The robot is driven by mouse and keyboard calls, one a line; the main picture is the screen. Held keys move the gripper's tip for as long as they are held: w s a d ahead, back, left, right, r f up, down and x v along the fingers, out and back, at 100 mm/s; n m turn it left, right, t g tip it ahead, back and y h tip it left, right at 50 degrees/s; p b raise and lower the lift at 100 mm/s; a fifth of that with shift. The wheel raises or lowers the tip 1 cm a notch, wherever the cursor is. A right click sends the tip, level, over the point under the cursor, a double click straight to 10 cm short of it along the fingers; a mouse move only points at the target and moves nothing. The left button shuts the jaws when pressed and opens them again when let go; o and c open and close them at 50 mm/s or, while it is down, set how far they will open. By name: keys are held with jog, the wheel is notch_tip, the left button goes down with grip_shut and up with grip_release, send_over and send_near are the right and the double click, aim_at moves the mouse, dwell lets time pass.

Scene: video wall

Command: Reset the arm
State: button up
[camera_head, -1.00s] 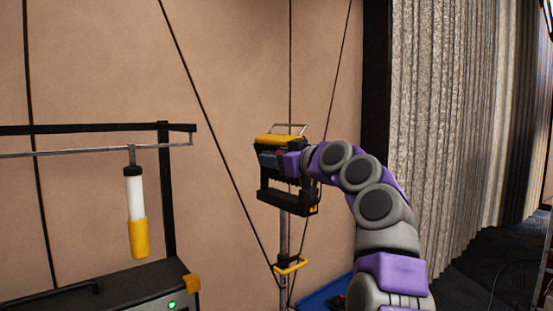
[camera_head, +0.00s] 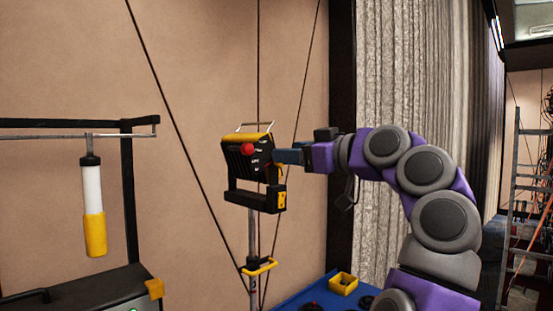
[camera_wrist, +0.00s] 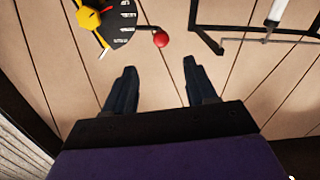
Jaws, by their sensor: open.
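My arm reaches in from the right in the head view, with its gripper (camera_head: 284,156) just right of a yellow and black device on a pole (camera_head: 252,165). The device has a red ball knob (camera_head: 248,149) on its face. In the wrist view my gripper (camera_wrist: 155,85) has its two dark fingers spread apart with nothing between them. The red knob (camera_wrist: 161,39) lies beyond the fingertips there, apart from them. The device's dark dial face (camera_wrist: 118,22) and yellow part (camera_wrist: 90,17) are at the top left.
A white and yellow cylinder (camera_head: 94,205) hangs from a metal rod frame (camera_head: 128,185) at left. A blue surface (camera_head: 315,292) with a yellow box (camera_head: 343,284) is below my arm. A grey curtain (camera_head: 385,65) and a ladder (camera_head: 512,190) stand at right.

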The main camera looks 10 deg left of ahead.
jog(key=shift+s+d, duration=0.35)
jog(key=shift+d, duration=0.15)
